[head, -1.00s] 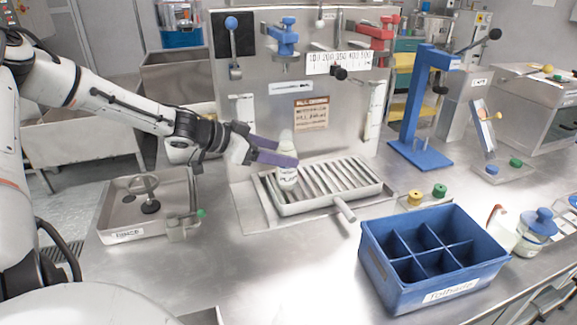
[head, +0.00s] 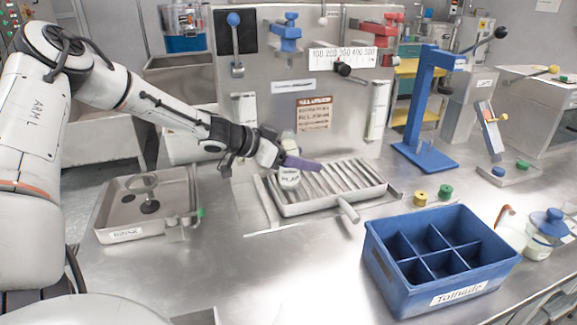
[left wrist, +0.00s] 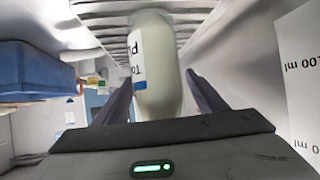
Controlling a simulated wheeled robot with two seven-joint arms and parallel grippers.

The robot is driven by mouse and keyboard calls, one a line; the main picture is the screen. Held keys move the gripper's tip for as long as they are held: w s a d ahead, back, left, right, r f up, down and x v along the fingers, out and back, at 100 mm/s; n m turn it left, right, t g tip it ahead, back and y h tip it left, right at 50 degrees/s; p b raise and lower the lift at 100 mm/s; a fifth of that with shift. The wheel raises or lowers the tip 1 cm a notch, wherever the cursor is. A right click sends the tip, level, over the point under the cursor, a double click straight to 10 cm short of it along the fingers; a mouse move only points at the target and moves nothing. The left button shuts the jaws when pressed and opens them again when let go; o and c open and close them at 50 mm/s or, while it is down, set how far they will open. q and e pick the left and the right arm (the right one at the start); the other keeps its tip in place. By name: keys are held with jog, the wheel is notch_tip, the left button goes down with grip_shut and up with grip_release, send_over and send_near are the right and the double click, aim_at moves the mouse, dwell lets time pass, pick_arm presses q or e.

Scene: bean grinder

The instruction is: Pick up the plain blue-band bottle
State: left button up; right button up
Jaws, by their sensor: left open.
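A pale bottle (head: 289,180) with a white label stands upright at the left end of the slatted metal tray (head: 340,205). In the left wrist view the bottle (left wrist: 160,85) shows a blue band at its label edge; its lettering is only partly readable. My left gripper (head: 302,161) is at the bottle, with one purple finger crossing in front of it. In the left wrist view the open fingers stand on either side of the bottle, with a gap visible at the right. The far finger is mostly hidden in the head view. My right gripper is out of view.
A metal panel with blue and red clamps (head: 287,38) rises behind the tray. A blue divided crate (head: 400,285) stands front right, near yellow and green knobs (head: 433,193). A shallow bin (head: 118,222) is at left.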

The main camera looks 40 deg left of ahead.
pick_arm(q)
jog(key=c, duration=1.3)
jog(key=shift+c, duration=0.3)
jog(key=shift+r, duration=0.15)
